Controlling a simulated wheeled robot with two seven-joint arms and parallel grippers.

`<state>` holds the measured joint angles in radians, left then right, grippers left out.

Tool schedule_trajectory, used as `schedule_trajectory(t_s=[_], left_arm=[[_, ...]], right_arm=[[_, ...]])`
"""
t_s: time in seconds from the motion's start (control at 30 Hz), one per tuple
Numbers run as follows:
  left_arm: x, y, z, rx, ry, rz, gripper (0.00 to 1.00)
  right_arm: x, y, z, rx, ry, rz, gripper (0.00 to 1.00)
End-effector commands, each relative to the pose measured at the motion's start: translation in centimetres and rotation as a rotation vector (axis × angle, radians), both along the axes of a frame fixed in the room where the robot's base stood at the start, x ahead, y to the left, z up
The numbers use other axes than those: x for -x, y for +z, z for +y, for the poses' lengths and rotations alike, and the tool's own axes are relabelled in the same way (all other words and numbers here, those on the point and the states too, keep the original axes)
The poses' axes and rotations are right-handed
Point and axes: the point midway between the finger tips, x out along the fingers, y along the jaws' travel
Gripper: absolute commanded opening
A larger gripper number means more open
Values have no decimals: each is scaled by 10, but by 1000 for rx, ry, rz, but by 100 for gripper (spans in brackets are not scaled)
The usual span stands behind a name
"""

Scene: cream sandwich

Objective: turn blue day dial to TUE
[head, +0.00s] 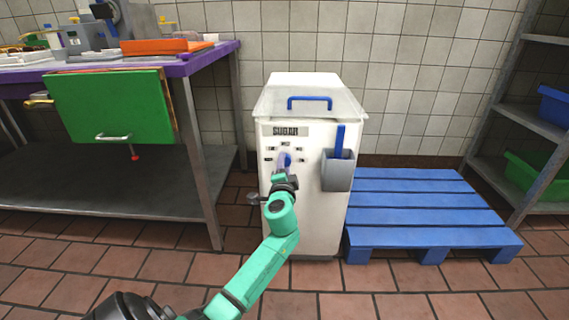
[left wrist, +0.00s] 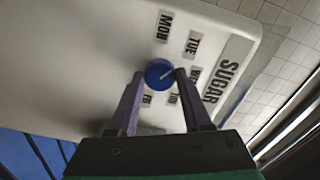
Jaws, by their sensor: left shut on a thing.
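The blue day dial (left wrist: 160,74) is on the front of a white bin (head: 308,220) marked SUGAR. It also shows in the head view (head: 284,160), partly covered by my gripper. My left gripper (left wrist: 159,78) is shut on the dial, with one purple finger on each side. The dial's pale pointer line points between the TUE label (left wrist: 193,44) and the WED label, which is partly hidden by a finger. The MON label (left wrist: 165,27) is in clear view. Lower day labels are partly covered by the fingers. My right gripper is not in view.
A grey holder (head: 338,174) with a blue-handled tool hangs on the bin's right side, close to the dial. A blue pallet (head: 425,205) lies right of the bin. A purple-edged table (head: 210,54) with a green door (head: 110,107) stands left.

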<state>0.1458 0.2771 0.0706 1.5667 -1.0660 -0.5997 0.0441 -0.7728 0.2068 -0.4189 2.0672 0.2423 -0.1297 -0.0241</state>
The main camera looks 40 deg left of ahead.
Motion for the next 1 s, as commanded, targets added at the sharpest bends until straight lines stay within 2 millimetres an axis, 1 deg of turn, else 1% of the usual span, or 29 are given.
schedule_trajectory(t_s=[0.2, 0.6, 0.63, 0.7, 1.0], left_arm=[[0, -1, -1, -33, -1, 29, 0], [0, -2, -1, -37, -2, 32, 0], [0, -2, -1, -37, -2, 32, 57], [0, -2, -1, -37, -2, 32, 79], [0, -1, -1, -38, 0, 30, 79]], right_arm=[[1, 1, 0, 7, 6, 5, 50], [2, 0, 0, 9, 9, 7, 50], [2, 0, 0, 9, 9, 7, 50], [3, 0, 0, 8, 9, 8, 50], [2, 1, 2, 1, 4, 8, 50]])
